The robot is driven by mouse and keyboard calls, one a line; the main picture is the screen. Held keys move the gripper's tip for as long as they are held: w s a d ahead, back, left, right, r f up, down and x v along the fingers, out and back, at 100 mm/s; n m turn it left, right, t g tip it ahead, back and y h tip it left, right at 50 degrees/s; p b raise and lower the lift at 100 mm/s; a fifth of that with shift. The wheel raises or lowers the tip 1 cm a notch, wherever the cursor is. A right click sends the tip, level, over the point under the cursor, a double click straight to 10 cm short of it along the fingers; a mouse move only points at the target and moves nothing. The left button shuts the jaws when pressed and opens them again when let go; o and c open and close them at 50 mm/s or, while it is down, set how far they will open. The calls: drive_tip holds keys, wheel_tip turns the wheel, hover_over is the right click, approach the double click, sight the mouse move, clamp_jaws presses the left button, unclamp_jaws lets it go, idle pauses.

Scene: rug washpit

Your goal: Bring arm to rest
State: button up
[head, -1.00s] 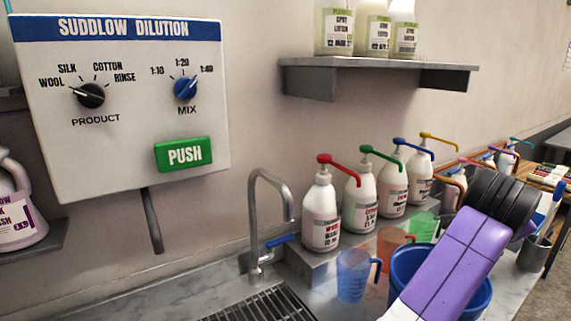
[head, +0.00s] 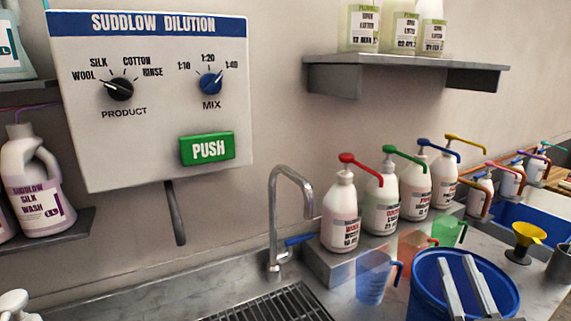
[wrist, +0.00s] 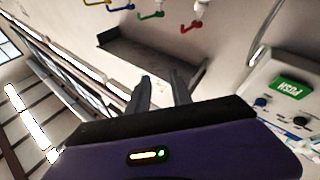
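My gripper (head: 458,262) shows in the head view only as two light grey fingers rising from the bottom edge, in front of the blue bucket (head: 420,290). In the wrist view my gripper (wrist: 160,82) has its two dark fingers apart, with nothing seen between them. That view is upside down, with the wall shelf (wrist: 140,58) beyond the fingertips. The rest of my arm is out of the head view.
The dilution panel (head: 150,150) with its green PUSH button (head: 207,149) hangs at the left. A tap (head: 275,220) stands over the drain grate (head: 270,305). Coloured-pump bottles (head: 340,215), measuring jugs (head: 373,277) and a yellow funnel (head: 528,235) crowd the counter.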

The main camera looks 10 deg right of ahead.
drive_tip(key=s+a+f+g+y, duration=0.1)
drive_tip(key=s+a+f+g, duration=0.1)
drive_tip(key=s+a+f, duration=0.2)
drive_tip(key=s+a+f+g+y, duration=0.2)
drive_tip(key=s+a+f, duration=0.3)
drive_tip(key=s, duration=1.2)
drive_tip(key=s+a+f+g+y, duration=0.2)
drive_tip(key=s+a+f, duration=0.2)
drive_tip(key=s+f, duration=0.6)
drive_tip(key=shift+s+a+f+g+b, duration=0.15)
drive_tip(key=shift+s+f+g+b, duration=0.25)
drive_tip(key=shift+f, duration=0.45)
